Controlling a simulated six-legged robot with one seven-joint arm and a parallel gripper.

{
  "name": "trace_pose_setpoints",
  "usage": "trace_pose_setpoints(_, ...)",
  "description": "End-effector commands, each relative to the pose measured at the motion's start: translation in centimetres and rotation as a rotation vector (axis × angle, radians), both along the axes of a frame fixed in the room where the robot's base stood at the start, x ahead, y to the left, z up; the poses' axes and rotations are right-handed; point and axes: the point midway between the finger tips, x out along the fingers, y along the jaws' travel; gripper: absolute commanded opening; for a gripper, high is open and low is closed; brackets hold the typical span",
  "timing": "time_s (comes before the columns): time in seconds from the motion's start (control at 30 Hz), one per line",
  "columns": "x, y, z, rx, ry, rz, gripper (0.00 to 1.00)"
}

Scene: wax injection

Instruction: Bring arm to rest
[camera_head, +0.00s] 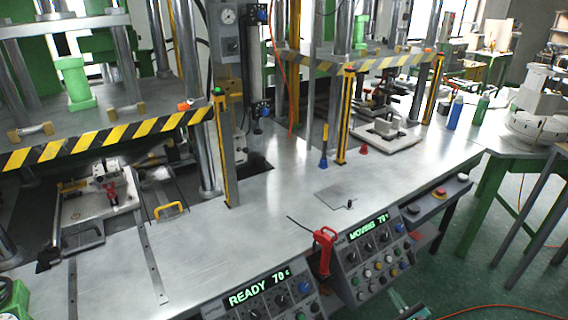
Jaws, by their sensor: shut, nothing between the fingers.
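My arm and my gripper do not show in the head view. The metal workbench (270,205) of the wax injection station fills the middle. Two control panels sit along its front edge. The left panel (262,300) reads "READY 70" and the right panel (375,250) reads "MOVING 70". A red-handled tool (324,250) stands between them.
Yellow-black striped press edges (110,138) overhang the bench at left and back. A mould fixture (95,195) lies at left, another (385,130) at back right. Blue (454,112) and green (481,110) bottles stand at right.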

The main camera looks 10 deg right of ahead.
Motion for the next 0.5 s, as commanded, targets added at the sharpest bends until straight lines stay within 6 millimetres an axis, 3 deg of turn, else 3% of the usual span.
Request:
trace_pose_setpoints(0.17,0.7,1.8,1.2,-0.059,0.022,0.098,0.0)
trace_pose_setpoints(0.5,1.8,11.3,6.8,-0.379,0.147,0.597,0.0)
